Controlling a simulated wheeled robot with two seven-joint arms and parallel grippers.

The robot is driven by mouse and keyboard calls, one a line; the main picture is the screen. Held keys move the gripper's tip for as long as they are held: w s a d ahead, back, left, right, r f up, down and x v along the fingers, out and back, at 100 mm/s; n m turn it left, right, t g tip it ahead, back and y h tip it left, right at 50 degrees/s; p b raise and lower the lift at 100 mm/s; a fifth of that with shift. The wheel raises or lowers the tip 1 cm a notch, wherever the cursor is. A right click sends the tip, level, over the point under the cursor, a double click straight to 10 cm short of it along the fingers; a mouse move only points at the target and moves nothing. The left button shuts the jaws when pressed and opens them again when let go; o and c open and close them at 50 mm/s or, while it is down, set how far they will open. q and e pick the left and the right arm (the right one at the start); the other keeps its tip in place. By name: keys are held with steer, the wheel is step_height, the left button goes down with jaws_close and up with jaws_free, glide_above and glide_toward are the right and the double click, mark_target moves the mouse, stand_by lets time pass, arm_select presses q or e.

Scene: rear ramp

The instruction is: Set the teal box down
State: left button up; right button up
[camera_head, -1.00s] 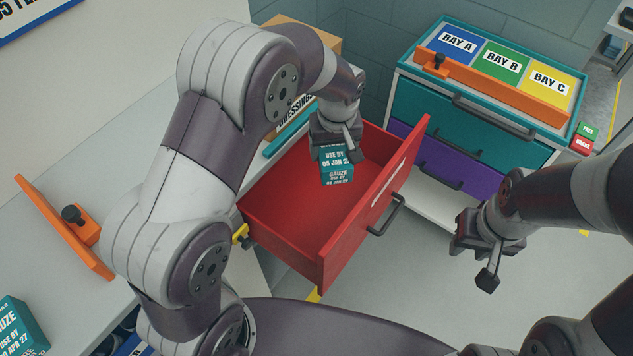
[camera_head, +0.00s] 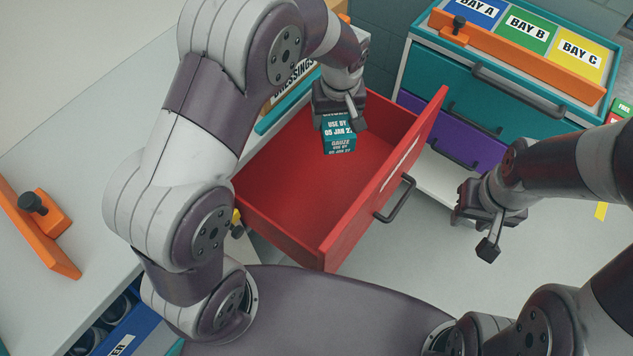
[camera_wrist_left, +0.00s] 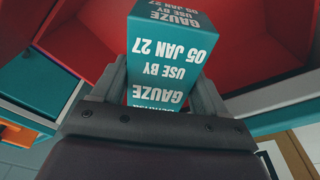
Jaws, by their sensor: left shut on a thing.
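The teal box (camera_head: 338,133) is labelled GAUZE, USE BY 05 JAN 27. My left gripper (camera_head: 338,112) is shut on it, over the far part of the open red drawer (camera_head: 290,190). In the left wrist view the box (camera_wrist_left: 168,50) sits between the two fingers of the left gripper (camera_wrist_left: 160,85), its lettering upside down. I cannot tell whether the box touches the drawer floor. The inside of the drawer is otherwise empty where it shows. My right gripper (camera_head: 488,225) hangs over the floor, right of the drawer; its fingers are not clear.
A teal and purple cabinet (camera_head: 480,100) stands behind, with bays A, B and C and an orange rail (camera_head: 520,60) on top. The drawer's front with its dark handle (camera_head: 398,200) juts toward the right. An orange piece with a black knob (camera_head: 40,225) lies on the grey counter at left.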

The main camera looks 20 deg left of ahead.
arm_select(q)
step_height(320, 180, down, 24)
steer(key=b, duration=1.4)
steer(key=shift+s+r+b, duration=0.1)
steer(key=shift+b, duration=0.25)
steer(key=o, duration=1.1)
steer(key=shift+o, duration=0.2)
step_height(320, 180, up, 12)
steer(key=s+p, duration=0.1)
steer(key=p, duration=0.2)
steer(key=shift+s+d, duration=0.35)
